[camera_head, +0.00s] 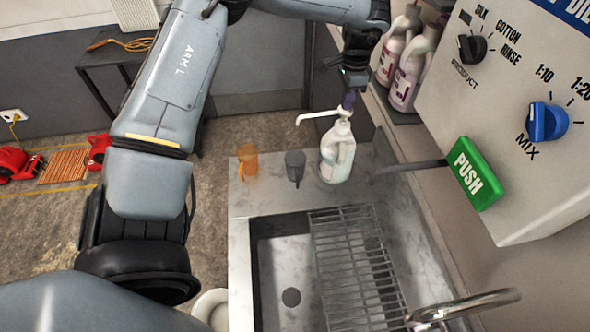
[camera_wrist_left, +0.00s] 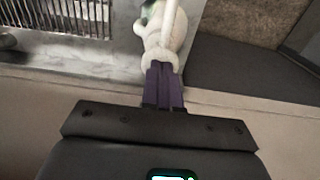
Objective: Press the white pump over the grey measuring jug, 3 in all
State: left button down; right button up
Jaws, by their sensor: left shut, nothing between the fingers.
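The white pump (camera_head: 318,115) sits on top of a pale jug-shaped bottle (camera_head: 338,156) on the counter, its spout pointing left. The grey measuring jug (camera_head: 295,165) stands upright just left of the bottle, near the spout's end. My left gripper (camera_head: 348,101) is shut, pointing down right at the pump head; whether it touches cannot be told. In the left wrist view the shut dark fingers (camera_wrist_left: 163,84) overlap the bottle's top (camera_wrist_left: 165,45). The jug cannot be made out there. My right gripper is not in view.
An orange jug (camera_head: 247,160) stands left of the grey one. A sink (camera_head: 262,285) with a wire rack (camera_head: 355,265) and tap (camera_head: 465,305) lies in front. A dispenser panel with a green PUSH button (camera_head: 474,174) juts out at right. Other bottles (camera_head: 408,70) stand on a shelf behind.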

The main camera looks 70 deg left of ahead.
pick_arm(q)
jog(key=shift+f+b, duration=1)
jog(key=shift+f, duration=0.3)
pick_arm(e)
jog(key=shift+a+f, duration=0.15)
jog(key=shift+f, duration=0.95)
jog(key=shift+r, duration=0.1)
pick_arm(q)
jog(key=shift+r, duration=0.25)
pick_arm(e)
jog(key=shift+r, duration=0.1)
pick_arm(q)
jog(key=shift+r+p, duration=0.8)
jog(key=shift+r, duration=0.15)
jog(key=shift+r+p, duration=0.5)
jog(key=shift+r, duration=0.35)
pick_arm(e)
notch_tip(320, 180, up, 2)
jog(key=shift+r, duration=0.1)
pick_arm(q)
jog(key=shift+r, duration=0.15)
